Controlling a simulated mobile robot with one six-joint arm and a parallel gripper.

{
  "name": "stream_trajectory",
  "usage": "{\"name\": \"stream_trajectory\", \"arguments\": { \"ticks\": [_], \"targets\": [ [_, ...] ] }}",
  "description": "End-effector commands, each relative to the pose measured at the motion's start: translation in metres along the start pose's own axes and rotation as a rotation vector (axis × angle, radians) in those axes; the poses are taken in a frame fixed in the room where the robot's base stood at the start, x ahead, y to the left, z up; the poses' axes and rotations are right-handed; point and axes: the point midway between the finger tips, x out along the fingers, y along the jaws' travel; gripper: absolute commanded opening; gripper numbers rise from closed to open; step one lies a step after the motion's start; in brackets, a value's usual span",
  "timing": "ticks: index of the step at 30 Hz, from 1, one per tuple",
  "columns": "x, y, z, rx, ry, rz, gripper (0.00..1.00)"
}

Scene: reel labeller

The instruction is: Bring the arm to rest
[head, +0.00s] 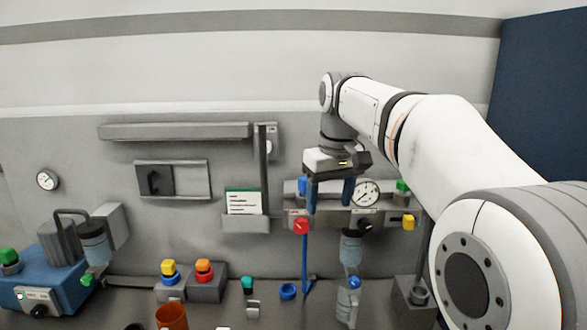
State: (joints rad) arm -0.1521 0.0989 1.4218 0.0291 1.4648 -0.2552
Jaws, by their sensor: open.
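My gripper (330,192) hangs from my arm at the right of centre in the head view, with its jaws pointing down. The two blue fingers are apart and nothing shows between them. It is in front of the wall panel with the gauge (366,193), above the worktop. My arm reaches in from the right edge and bends down at the wrist. Part of the panel behind the gripper is hidden.
Below the gripper are a red knob (301,226), a blue ring (288,291) and a clear bottle (348,301). A card holder (246,224) is on the wall to the left. A blue machine (50,283) stands far left. The upper wall is clear.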

Motion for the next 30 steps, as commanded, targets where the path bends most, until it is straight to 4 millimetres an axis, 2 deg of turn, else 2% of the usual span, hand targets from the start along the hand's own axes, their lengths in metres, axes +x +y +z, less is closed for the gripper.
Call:
{"name": "stream_trajectory", "arguments": {
  "ticks": [5, 8, 15, 18, 21, 24, 30],
  "targets": [
    [0.016, 0.002, 0.048, 0.075, 0.023, 0.017, 0.61],
    [0.032, 0.001, 0.087, 0.134, 0.044, 0.03, 0.61],
    [0.089, -0.008, 0.19, 0.279, 0.099, 0.063, 0.61],
    [0.114, -0.014, 0.225, 0.327, 0.117, 0.073, 0.61],
    [0.133, -0.019, 0.251, 0.363, 0.13, 0.08, 0.61],
    [0.145, -0.022, 0.267, 0.382, 0.138, 0.084, 0.61],
    [0.151, -0.022, 0.273, 0.392, 0.141, 0.085, 0.61]
  ]
}}
